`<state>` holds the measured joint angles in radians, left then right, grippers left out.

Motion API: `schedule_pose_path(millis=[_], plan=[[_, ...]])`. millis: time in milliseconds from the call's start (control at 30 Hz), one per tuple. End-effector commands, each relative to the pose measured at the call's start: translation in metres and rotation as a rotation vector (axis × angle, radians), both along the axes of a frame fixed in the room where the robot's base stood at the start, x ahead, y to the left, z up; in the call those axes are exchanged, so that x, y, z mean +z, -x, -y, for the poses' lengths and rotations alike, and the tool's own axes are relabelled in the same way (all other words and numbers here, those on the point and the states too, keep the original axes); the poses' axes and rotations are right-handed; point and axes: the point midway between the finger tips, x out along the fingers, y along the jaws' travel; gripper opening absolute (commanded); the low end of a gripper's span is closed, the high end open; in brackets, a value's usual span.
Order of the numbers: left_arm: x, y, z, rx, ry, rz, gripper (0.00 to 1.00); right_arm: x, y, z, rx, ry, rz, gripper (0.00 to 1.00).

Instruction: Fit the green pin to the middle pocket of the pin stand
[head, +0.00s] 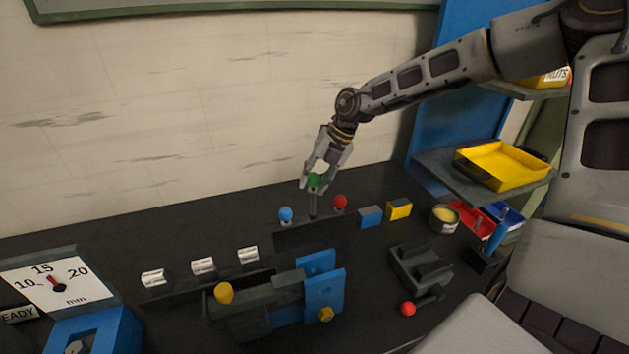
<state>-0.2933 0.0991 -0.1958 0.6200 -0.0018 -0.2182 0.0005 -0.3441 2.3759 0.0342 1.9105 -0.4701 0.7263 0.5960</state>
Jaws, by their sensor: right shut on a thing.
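The green pin (314,181) has a round green head and a dark shank pointing down. My right gripper (314,184) is shut on its head from above. The pin stand (310,235) is a dark block near the back of the bench. A blue-headed pin (286,214) stands at its left end and a red-headed pin (340,202) at its right end. The green pin is upright over the middle, between them. I cannot tell whether its shank tip is inside the middle pocket or just above it. My left gripper is not in view.
A blue block (370,217) and a yellow block (399,209) lie right of the stand. In front is a fixture with blue plates (325,290) and a yellow knob (224,292). A dark vise-like block (421,268) with a red ball handle (407,309) stands front right.

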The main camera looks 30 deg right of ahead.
Motion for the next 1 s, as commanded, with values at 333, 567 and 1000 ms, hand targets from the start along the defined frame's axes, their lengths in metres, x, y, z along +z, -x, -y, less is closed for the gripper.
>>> schedule_pose_path(millis=[333, 567, 1000], plan=[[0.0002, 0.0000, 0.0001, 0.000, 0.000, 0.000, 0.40, 0.0009, -0.0005, -0.0001, 0.000, 0.000, 0.002, 0.04], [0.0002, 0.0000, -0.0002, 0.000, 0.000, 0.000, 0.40, 0.0008, -0.0005, -0.0002, 0.000, 0.000, 0.002, 0.04], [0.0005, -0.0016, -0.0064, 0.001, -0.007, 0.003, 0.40, 0.0007, -0.0004, -0.0001, 0.000, 0.000, 0.002, 0.04]])
